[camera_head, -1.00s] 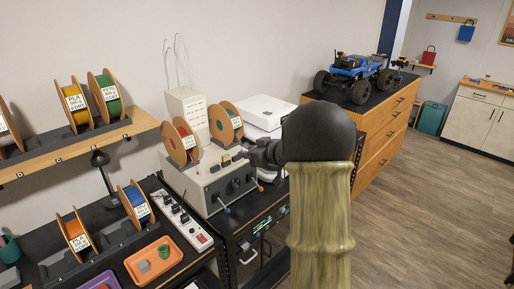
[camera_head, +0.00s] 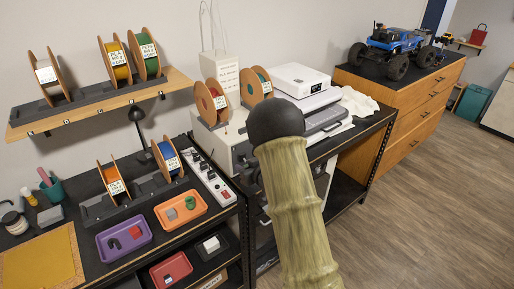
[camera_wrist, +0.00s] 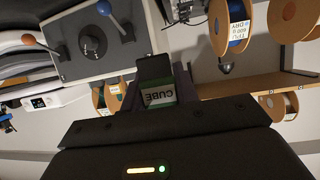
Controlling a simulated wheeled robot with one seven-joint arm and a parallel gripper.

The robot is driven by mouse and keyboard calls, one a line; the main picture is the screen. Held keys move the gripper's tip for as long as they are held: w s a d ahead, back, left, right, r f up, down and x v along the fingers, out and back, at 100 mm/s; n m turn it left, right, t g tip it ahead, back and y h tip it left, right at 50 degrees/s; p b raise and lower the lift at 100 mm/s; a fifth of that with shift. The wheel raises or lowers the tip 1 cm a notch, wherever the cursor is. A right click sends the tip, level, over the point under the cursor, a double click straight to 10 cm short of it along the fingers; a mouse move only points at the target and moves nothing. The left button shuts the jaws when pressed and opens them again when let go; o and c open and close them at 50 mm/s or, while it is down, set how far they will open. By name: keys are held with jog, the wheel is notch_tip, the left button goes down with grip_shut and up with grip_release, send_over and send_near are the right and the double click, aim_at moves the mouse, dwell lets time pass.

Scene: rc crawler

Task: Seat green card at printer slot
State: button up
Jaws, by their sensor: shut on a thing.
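A small card with green edges and a white label reading CUBE (camera_wrist: 160,97) shows in the wrist view. My gripper (camera_wrist: 158,84) is shut on it, with a dark finger on each side. Just beyond the card is a dark block (camera_wrist: 153,66) at the edge of a grey machine (camera_wrist: 66,68), which has a black knob and blue and orange ball-tipped levers. I cannot tell whether the card touches the block. In the head view the light grey machine (camera_head: 207,139) stands under two spools. My arm hides its front, my gripper and the card there.
A white device (camera_head: 300,80) stands right of the machine. The power strip (camera_head: 210,180), orange tray (camera_head: 181,210) and purple tray (camera_head: 124,238) lie to the left. Spools stand on the wall shelf (camera_head: 84,110). A blue crawler (camera_head: 396,41) sits on the wooden drawers (camera_head: 410,91).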

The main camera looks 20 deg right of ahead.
jog(key=s+a+f+m+h, duration=0.1)
jog(key=s+f, duration=0.3)
jog(key=f, duration=0.4)
jog(key=s+a+f+m+h, duration=0.1)
jog(key=s+f, duration=0.3)
jog(key=f, duration=0.5)
jog(key=shift+s+a+f+m+t+h, duration=0.2)
jog(key=shift+s+a+m+t+h, duration=0.15)
jog(key=shift+m+h, duration=0.35)
jog(key=shift+w+d, duration=0.1)
